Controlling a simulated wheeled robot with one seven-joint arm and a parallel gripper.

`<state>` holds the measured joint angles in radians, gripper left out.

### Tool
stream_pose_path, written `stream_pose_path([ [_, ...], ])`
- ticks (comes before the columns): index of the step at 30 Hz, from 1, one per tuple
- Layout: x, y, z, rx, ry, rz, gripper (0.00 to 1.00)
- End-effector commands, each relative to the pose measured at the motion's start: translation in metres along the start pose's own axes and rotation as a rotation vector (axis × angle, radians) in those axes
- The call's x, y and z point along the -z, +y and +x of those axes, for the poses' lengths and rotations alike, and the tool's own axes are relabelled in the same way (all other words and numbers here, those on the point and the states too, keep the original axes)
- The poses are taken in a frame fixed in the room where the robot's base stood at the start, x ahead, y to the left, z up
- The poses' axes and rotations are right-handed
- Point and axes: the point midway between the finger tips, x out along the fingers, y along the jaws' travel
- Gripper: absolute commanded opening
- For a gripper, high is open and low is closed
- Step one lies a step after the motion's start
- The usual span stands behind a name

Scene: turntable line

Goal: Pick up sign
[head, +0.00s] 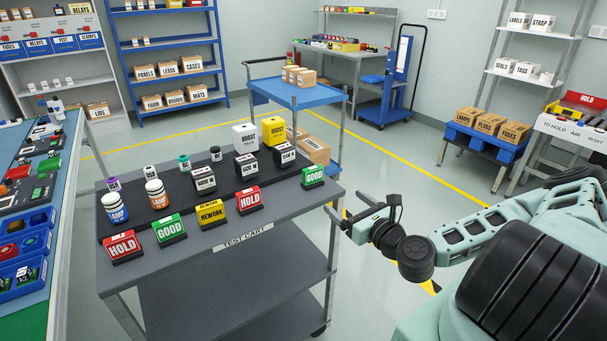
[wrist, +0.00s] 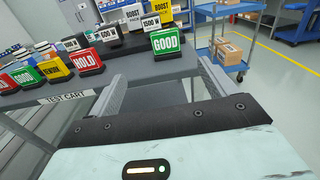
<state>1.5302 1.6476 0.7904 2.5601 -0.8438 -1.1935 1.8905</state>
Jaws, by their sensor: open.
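Several small signs on black bases stand along the test cart's near and right edges. In the head view they are a red HOLD sign (head: 123,246), a green GOOD sign (head: 169,228), a yellow REWORK sign (head: 211,211), a second red HOLD sign (head: 249,199) and a second green GOOD sign (head: 312,175) at the right corner. My gripper (head: 347,216) is open and empty, just off the cart's right end. In the wrist view the corner GOOD sign (wrist: 166,41) stands beyond and between the spread fingers (wrist: 160,82), apart from them; the HOLD sign (wrist: 88,60) is left of it.
A blue-topped cart (head: 325,97) with boxes stands behind. Floor right of the cart is clear.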

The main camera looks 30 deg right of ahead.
Motion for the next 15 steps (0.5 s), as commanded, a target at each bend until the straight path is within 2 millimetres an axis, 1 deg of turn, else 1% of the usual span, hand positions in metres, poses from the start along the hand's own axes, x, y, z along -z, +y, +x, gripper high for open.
stream_pose_path([
  [2,0.000,-0.006,0.002,0.028,-0.015,0.025,0.84],
  [5,0.002,-0.007,0.014,0.030,-0.020,0.028,0.84],
  [7,0.002,-0.006,0.027,0.027,-0.020,0.028,0.84],
  [8,-0.004,-0.007,0.034,0.029,-0.018,0.027,0.84],
  [9,-0.005,-0.007,0.042,0.028,-0.017,0.027,0.84],
  [15,-0.006,-0.008,0.084,0.028,-0.016,0.026,0.84],
])
